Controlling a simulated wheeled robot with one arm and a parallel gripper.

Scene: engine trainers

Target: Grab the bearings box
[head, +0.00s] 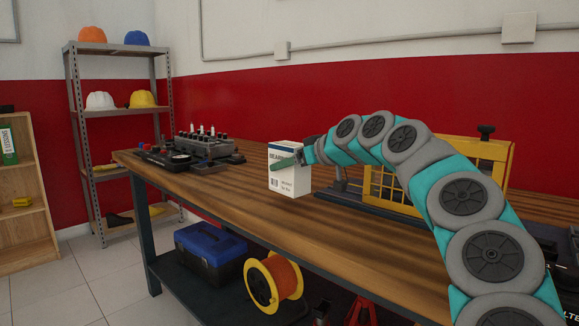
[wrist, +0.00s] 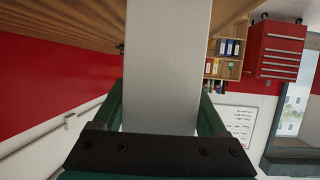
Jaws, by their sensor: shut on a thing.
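The bearings box (head: 290,183) is a white carton with a blue band and dark print, upright at the workbench (head: 235,188). I cannot tell whether its base touches the wood. My gripper (head: 288,160) reaches it from the right, with one green finger across its front face near the top. In the wrist view the box (wrist: 167,60) is a plain pale face filling the space between the two green fingers (wrist: 162,108). My gripper is shut on it. The far finger is hidden behind the box in the head view.
A yellow-framed trainer (head: 486,150) stands right of the box, partly behind my arm. An engine part set (head: 200,148) lies at the bench's left end. A blue toolbox (head: 210,250) and an orange reel (head: 272,282) sit below. Bare wood lies in front of the box.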

